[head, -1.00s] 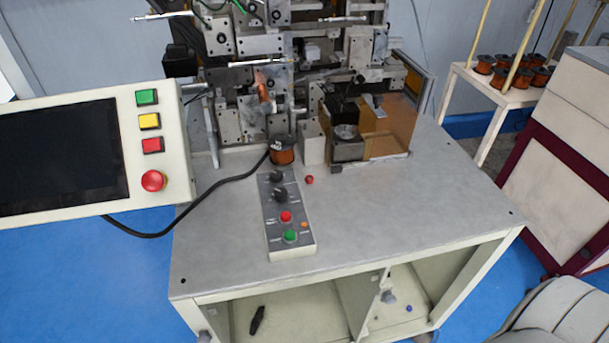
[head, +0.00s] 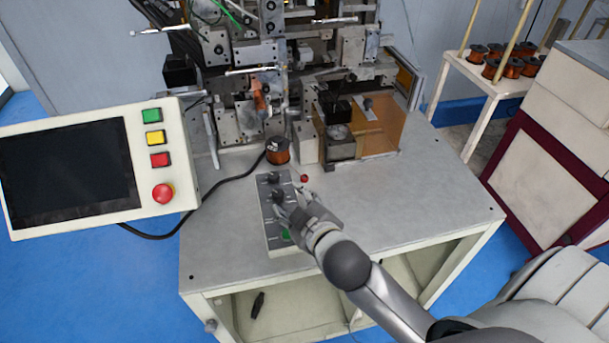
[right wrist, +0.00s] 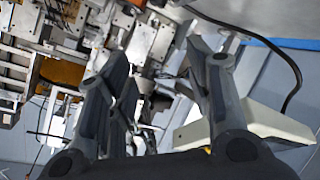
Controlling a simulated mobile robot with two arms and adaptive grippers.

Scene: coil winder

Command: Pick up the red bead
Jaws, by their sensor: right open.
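The small red bead (head: 304,178) lies on the grey tabletop (head: 400,190), just right of the control box's far end. My right gripper (head: 289,200) is open and empty above the control box, a little nearer to me and left of the bead, apart from it. In the right wrist view its two fingers (right wrist: 157,58) are spread, with the winder machinery behind them. I cannot make out the bead there. My left gripper is not in view.
The control box (head: 270,230) with knobs and buttons is partly hidden under my right gripper. A copper wire spool (head: 277,151) and the coil winder (head: 250,100) stand behind. A monitor panel (head: 70,170) is at left. The tabletop's right side is clear.

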